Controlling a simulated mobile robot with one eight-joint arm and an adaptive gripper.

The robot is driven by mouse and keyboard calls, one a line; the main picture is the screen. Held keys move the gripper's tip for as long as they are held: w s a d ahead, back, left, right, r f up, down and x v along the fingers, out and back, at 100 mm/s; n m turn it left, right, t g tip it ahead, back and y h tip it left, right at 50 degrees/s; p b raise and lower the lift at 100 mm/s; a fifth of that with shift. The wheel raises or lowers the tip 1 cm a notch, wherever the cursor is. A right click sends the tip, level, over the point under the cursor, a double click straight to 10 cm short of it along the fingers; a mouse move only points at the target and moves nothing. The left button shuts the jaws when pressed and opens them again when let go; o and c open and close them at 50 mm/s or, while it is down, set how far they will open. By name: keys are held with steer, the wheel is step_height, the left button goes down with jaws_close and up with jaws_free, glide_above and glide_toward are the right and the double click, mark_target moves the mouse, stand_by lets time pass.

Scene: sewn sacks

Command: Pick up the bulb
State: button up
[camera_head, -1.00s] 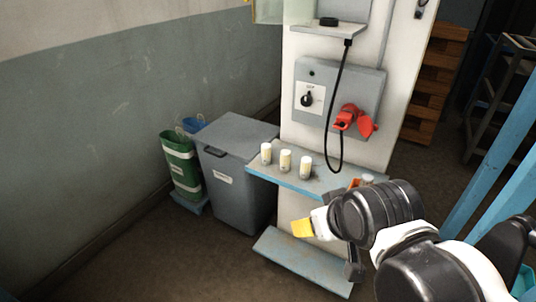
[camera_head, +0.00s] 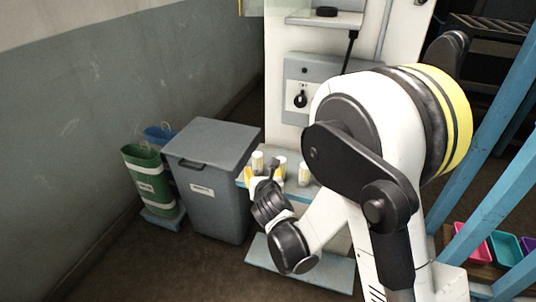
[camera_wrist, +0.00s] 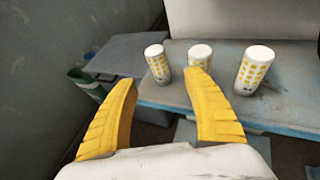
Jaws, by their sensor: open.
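Three upright white cylinders with yellow patterns stand in a row on a blue-grey shelf (camera_head: 240,181): left (camera_head: 257,160), middle (camera_head: 282,161) and right (camera_head: 304,174). I cannot make out a bulb shape; I cannot tell whether one of these is the bulb. In the wrist view the left cylinder (camera_wrist: 157,63) shows beyond the gap between my fingers, the middle one (camera_wrist: 200,54) behind the right fingertip, and the right one (camera_wrist: 254,70) farther right. My gripper (camera_wrist: 161,77) has yellow fingers, spread open and empty, close in front of the shelf. My arm hides part of the shelf in the head view.
A grey lidded bin (camera_head: 212,178) stands left of the shelf, with a green bin (camera_head: 151,180) and a blue bin (camera_head: 160,136) beyond it. A white pillar with a grey switch box (camera_head: 300,92) rises behind the shelf. A low step (camera_head: 330,273) lies below.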

mark_target(258, 164)
steer(key=shift+n, duration=0.5)
steer(key=b+x, duration=0.1)
steer(key=x, duration=0.2)
steer(key=b+x, duration=0.1)
steer(key=x, duration=0.3)
steer(key=b+x, duration=0.1)
steer(key=x, duration=0.3)
steer(key=shift+a+f, duration=0.25)
steer(key=shift+f, duration=0.15)
steer(key=shift+r, duration=0.1)
steer(key=c, duration=1.3)
